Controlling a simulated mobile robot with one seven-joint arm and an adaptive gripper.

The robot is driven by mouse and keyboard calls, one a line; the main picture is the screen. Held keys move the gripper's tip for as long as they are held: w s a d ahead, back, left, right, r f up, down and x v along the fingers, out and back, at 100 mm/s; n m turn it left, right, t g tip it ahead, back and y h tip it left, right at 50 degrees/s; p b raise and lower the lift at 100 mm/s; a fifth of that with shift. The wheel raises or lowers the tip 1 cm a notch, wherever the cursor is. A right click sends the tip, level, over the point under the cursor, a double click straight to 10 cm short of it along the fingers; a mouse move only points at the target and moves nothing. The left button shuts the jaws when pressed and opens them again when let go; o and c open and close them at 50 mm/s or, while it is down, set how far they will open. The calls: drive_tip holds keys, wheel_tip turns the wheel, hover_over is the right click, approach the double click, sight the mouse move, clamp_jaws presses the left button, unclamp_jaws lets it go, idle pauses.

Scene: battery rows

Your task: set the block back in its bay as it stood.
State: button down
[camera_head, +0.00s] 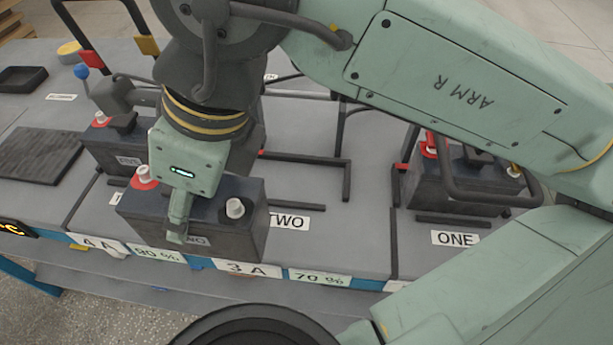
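A dark battery block (240,240) has a white cap on a red ring at left and a white cap on a black ring at right. Its front label is partly covered and ends in "WO". My gripper (178,225) points down at it, with one finger across the upper front face, over the label. The other finger is hidden, so its hold is unclear. The block is close to the bench's front edge, left of the TWO plate (290,222); I cannot tell if it is raised. Right of it, bay TWO (310,190) shows bare grey surface and a dark rail.
Battery FIVE (112,158) stands close behind at left. Another battery (460,190) stands behind the ONE plate (455,239) at right, with a dark rail frame around it. A ribbed dark mat (45,155) and a black tray (22,79) lie at far left. My arm crosses the upper right.

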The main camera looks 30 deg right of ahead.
drive_tip(key=shift+r, duration=0.1)
drive_tip(key=shift+d, duration=0.15)
drive_tip(key=shift+w+d+f+p, duration=0.85)
drive_tip(key=shift+w+d, duration=0.3)
drive_tip(key=shift+d, duration=1.25)
drive_tip(key=shift+w+d+f+p, duration=0.8)
drive_tip(key=shift+w+d, duration=0.3)
drive_tip(key=shift+d, duration=1.25)
drive_tip(key=shift+w+d+f+p, duration=0.85)
drive_tip(key=shift+w+d, duration=0.3)
drive_tip(key=shift+d, duration=1.25)
drive_tip(key=shift+f+b, duration=0.2)
drive_tip(key=shift+b, duration=0.1)
drive_tip(key=c, duration=0.6)
unclamp_jaws()
